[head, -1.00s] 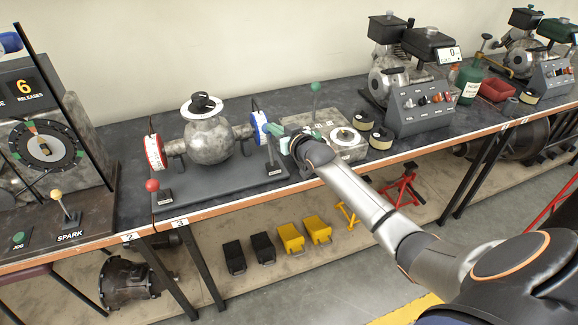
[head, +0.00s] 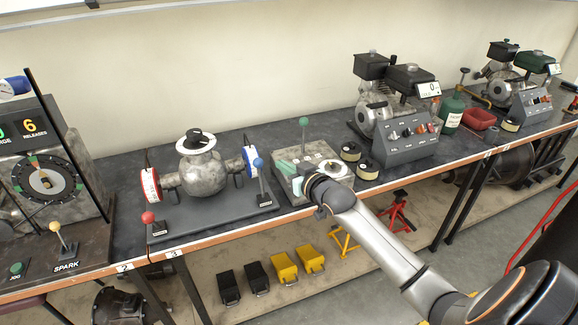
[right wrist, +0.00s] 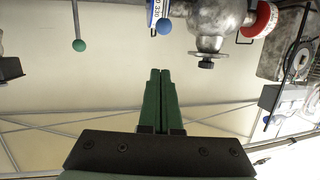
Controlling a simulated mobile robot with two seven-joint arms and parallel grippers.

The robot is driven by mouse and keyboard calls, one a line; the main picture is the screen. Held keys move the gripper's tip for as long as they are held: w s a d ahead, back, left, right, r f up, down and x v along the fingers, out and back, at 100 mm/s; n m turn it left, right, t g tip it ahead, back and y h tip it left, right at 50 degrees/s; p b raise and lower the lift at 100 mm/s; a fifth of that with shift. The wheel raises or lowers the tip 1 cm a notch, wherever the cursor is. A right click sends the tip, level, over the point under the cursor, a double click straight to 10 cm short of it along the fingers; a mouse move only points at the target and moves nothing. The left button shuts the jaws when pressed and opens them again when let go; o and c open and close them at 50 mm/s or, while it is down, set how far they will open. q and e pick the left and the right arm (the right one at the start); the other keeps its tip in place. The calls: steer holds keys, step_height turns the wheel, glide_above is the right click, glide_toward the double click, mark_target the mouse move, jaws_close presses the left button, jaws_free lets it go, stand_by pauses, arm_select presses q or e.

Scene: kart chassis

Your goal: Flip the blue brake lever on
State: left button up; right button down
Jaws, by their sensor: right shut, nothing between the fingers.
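The blue brake lever (head: 259,162) stands at the right front of the dark base plate that carries a round metal housing. Its blue ball is on top of a thin stem and looks close to upright in the head view. The blue ball also shows in the right wrist view (right wrist: 164,27), beyond the fingertips and apart from them. My right gripper (head: 281,166) is just right of the lever, over the neighbouring grey unit. Its green fingers (right wrist: 160,72) are shut with nothing between them. My left gripper is not in view.
A red-ball lever (head: 148,217) stands at the left front of the same plate. The round housing (head: 202,172) sits between red and blue discs. A green-ball lever (head: 304,122) rises behind my gripper. A grey control box (head: 408,137) stands to the right. The table's front edge is close.

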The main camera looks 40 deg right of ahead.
steer(key=shift+r+v, duration=0.2)
steer(key=shift+v, duration=0.85)
